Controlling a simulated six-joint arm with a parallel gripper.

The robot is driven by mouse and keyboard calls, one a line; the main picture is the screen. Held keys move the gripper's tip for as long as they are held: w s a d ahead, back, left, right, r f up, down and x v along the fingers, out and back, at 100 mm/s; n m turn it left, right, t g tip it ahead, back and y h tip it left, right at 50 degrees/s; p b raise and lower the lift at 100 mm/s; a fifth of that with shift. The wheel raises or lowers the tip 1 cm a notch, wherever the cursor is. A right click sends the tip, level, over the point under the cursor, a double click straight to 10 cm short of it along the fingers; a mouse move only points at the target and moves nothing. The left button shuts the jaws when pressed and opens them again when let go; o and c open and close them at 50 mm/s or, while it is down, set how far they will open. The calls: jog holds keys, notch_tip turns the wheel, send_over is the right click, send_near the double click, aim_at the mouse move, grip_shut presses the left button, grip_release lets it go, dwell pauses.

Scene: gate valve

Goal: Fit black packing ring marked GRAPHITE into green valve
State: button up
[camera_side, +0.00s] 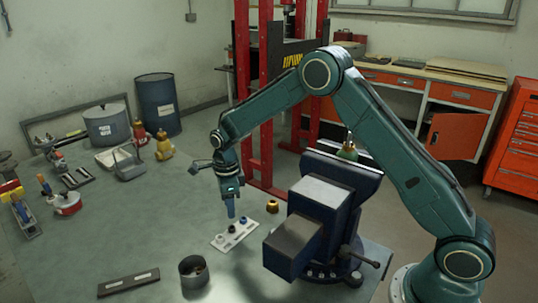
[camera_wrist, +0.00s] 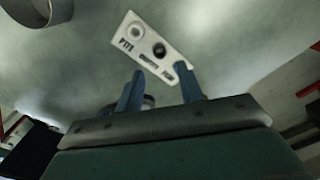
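The black packing ring (camera_wrist: 159,49) sits in the middle of a white labelled strip (camera_wrist: 146,38) in the wrist view; its label is too blurred to read surely. A white ring (camera_wrist: 136,30) lies beside it. The strip's other end is partly hidden by a finger. My gripper (camera_wrist: 162,80) is open and empty, its two blue fingers apart. In the side view my gripper (camera_side: 231,213) points down just above the strip (camera_side: 240,236). A green part (camera_side: 347,151), perhaps the valve, shows behind the vise, mostly hidden.
A large blue-grey vise (camera_side: 318,215) stands right of the strip. A brass part (camera_side: 272,206) sits between them. An open dark cup (camera_side: 194,271) and a dark labelled plate (camera_side: 128,282) lie at the front.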

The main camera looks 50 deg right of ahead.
aim_at(232, 231)
jog(key=shift+f, duration=0.15)
jog(key=shift+f, duration=3.2)
jog(key=c, duration=0.7)
jog(key=shift+c, duration=0.2)
jog(key=shift+r, duration=0.15)
jog(key=shift+r, duration=2.35)
